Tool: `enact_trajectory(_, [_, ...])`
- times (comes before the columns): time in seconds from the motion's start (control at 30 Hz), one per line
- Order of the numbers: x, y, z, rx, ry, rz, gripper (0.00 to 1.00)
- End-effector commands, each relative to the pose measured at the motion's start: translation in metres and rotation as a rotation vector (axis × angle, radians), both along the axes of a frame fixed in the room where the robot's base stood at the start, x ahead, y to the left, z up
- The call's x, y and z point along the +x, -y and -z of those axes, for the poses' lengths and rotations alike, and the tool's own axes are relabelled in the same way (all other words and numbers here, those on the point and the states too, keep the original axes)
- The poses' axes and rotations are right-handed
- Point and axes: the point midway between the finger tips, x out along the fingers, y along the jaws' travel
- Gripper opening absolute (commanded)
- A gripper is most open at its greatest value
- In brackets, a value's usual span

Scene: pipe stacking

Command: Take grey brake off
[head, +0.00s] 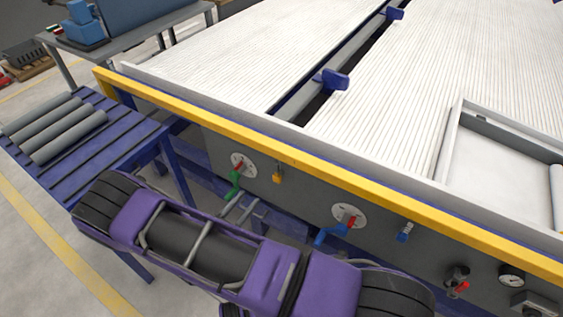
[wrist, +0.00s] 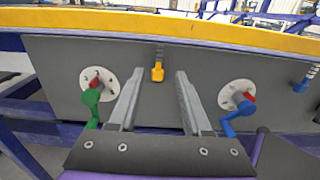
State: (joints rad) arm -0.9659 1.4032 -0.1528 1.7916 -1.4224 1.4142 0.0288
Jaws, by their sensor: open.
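My gripper (wrist: 160,78) is open and empty in the wrist view, its two grey fingers pointing at the dark grey panel (wrist: 60,60). A yellow fitting (wrist: 157,72) hangs on the panel between the fingertips in that view. A green crank with a red part (wrist: 92,93) is to the left and a blue crank with a red part (wrist: 230,118) to the right, each on a round pale plate. In the head view a dark grey fitting with a red handle (head: 457,275) sits farther right on the panel, away from my gripper. I cannot tell for certain which part is the grey brake.
A yellow rail (head: 330,182) runs along the machine's front edge above the panel. A blue fitting (head: 404,232) and a gauge (head: 512,275) are also on the panel. Grey pipes (head: 60,130) lie on a blue rack (head: 140,135) at left. My purple arm covers the lower middle.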

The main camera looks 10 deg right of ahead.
Motion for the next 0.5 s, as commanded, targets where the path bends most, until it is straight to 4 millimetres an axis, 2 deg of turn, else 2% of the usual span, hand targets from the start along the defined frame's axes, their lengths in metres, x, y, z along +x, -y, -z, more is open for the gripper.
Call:
enact_trajectory(0.17, [0.016,0.018,0.000,-0.001,0.001,0.004,0.49])
enact_trajectory(0.5, [0.068,0.070,-0.001,-0.001,0.002,0.005,0.49])
